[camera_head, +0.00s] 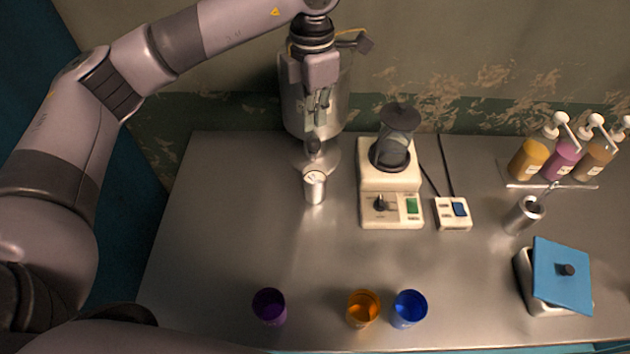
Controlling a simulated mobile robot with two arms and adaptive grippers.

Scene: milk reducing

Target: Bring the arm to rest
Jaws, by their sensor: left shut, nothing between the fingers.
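My left arm comes in from the left and arches over the table's back left. My left gripper (318,108) hangs at its end, shut and empty, pointing down in front of the steel dispenser (297,112). Below the fingertips a small metal cup (314,189) stands on the table, apart from the gripper. My right gripper does not show.
A blender-like machine (390,185) and a switch box (453,214) stand mid-table. Pump bottles (563,158) stand at the back right, a steel cup (524,214) and blue-lidded box (562,275) at right. Purple (269,306), orange (362,308) and blue (409,308) cups line the front edge.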

